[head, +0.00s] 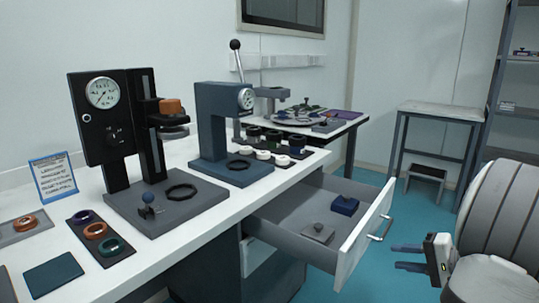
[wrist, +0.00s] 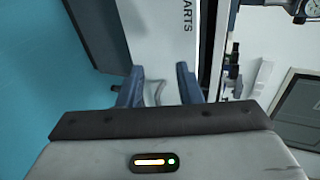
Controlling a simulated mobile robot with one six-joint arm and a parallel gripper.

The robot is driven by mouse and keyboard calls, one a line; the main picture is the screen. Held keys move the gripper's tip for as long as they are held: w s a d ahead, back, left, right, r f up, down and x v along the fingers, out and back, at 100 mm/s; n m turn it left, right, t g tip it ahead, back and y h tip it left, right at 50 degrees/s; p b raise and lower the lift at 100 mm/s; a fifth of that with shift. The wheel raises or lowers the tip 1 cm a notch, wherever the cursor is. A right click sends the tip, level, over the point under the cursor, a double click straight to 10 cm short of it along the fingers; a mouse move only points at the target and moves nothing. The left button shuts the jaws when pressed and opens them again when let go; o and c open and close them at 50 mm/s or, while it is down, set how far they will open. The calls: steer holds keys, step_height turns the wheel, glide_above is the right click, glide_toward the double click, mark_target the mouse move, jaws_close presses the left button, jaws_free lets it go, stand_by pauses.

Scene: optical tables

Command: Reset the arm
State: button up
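My gripper (head: 399,257) is at the lower right of the head view, its two blue fingers pointing left with a gap between them. It is open and empty. It stands in front of the open drawer (head: 362,244), apart from it in the picture. In the wrist view the two fingers of my gripper (wrist: 159,80) are spread. Beyond them is a pale panel (wrist: 165,40) lettered "ARTS", with a handle partly hidden behind the fingers.
The drawer juts from the white bench (head: 215,207) and holds a grey block (head: 318,233) and a blue block (head: 345,205). A dial-gauge press (head: 115,130) and a blue press (head: 215,130) stand on the bench. A side table (head: 440,111) and step stool (head: 427,174) stand behind. Blue floor is clear.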

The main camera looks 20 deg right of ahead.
steer(key=w+a+r+n+g+p, duration=0.15)
steer(key=a+r+g+p, duration=0.3)
steer(key=a, duration=0.55)
steer(key=s+a+r+n+g+p, duration=0.1)
steer(key=a+r+n+g+p, duration=0.2)
steer(key=a+r+p, duration=0.5)
steer(key=s+a+r+n+h+p, duration=0.3)
steer(key=a+r+p, duration=0.2)
steer(key=a, duration=0.2)
steer(key=s+a+r+n+g+h+p, duration=0.1)
steer(key=s+a+r+n+h+p, duration=0.2)
steer(key=s+a+r+n+p, duration=0.1)
steer(key=a+r+p, duration=0.1)
steer(key=a+p, duration=0.1)
steer(key=shift+a+h, duration=0.3)
steer(key=shift+a, duration=0.05)
steer(key=shift+s+r+n+g, duration=0.1)
steer(key=shift+s+n+g, duration=0.05)
steer(key=shift+n+g, duration=0.1)
